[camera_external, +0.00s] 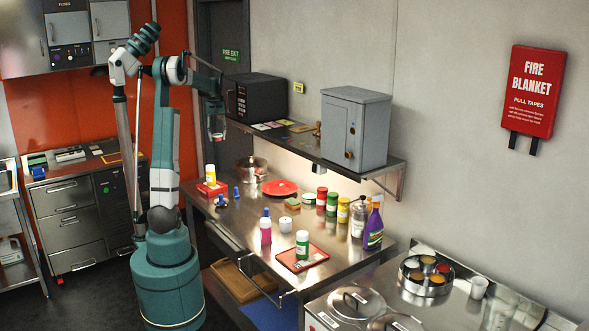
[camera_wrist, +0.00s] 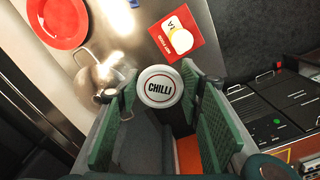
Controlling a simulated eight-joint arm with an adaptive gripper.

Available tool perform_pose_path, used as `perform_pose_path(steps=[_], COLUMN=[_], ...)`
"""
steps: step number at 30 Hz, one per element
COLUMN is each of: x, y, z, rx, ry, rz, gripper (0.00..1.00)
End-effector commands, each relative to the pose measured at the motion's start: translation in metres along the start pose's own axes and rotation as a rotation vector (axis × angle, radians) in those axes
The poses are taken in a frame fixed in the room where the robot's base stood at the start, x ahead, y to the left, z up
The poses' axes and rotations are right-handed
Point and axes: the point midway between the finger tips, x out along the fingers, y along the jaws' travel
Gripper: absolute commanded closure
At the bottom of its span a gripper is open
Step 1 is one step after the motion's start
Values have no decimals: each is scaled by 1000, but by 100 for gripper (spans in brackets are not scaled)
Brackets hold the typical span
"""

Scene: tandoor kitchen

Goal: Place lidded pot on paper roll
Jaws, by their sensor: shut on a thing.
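A small pot with a white lid marked CHILLI (camera_wrist: 160,86) sits between the two green pads of my gripper (camera_wrist: 159,92). The pads are shut on it. In the external view my gripper (camera_external: 216,122) hangs high above the left end of the steel table, and the held pot (camera_external: 217,134) shows only small and unclear at its tips. A short white cylinder that looks like the paper roll (camera_external: 285,224) stands on the table, to the right of and well below my gripper. It is not visible in the wrist view.
A shiny steel vessel (camera_external: 252,166), red plate (camera_external: 279,188) and sponge (camera_external: 292,203) lie behind the roll. A pink bottle (camera_external: 265,228) stands close to its left. A green-lidded pot (camera_external: 302,243) stands on a red tray (camera_external: 318,255). A shelf (camera_external: 300,143) overhangs the table's back.

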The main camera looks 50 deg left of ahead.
Motion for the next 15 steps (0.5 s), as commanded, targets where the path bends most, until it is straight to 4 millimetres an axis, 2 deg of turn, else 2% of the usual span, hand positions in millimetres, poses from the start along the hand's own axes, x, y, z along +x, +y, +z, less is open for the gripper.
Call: perform_pose_path(steps=[6, 15], x=[-20, -38], y=[29, 57], z=[27, 46], rx=[158, 300], ry=[0, 0], rz=[0, 0], gripper=[75, 75])
